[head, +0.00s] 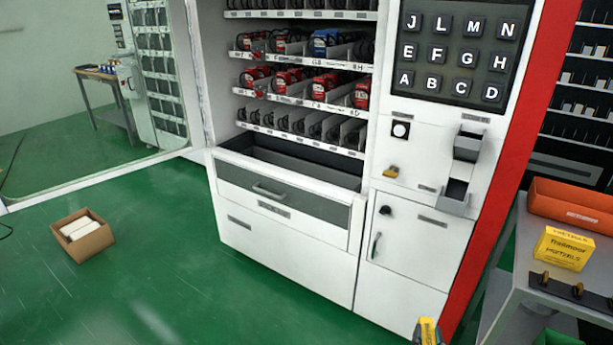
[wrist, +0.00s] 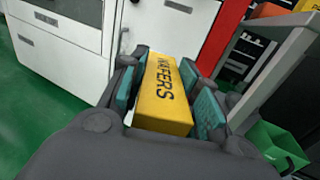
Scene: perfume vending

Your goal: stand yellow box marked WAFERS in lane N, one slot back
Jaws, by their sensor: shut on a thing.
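The yellow box marked WAFERS (wrist: 166,100) is between the two teal finger pads of my gripper (wrist: 168,84), which is shut on it. Its lettering runs along the upper face and is partly hard to read. In the head view the box (head: 428,330) shows at the bottom edge, low in front of the white vending machine (head: 290,262). The machine's shelves stand open to view. The top shelf rail (head: 300,14) is cut by the picture's top edge, and its lane labels are too small to read; I cannot make out lane N. The keypad has an N key (head: 507,30).
A grey table (head: 500,312) at right bears a yellow PRETZELS box (head: 563,248) and an orange bin (head: 570,205). A cardboard box (head: 84,236) with white items is on the green floor at left. A green bin (wrist: 278,146) stands below the table.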

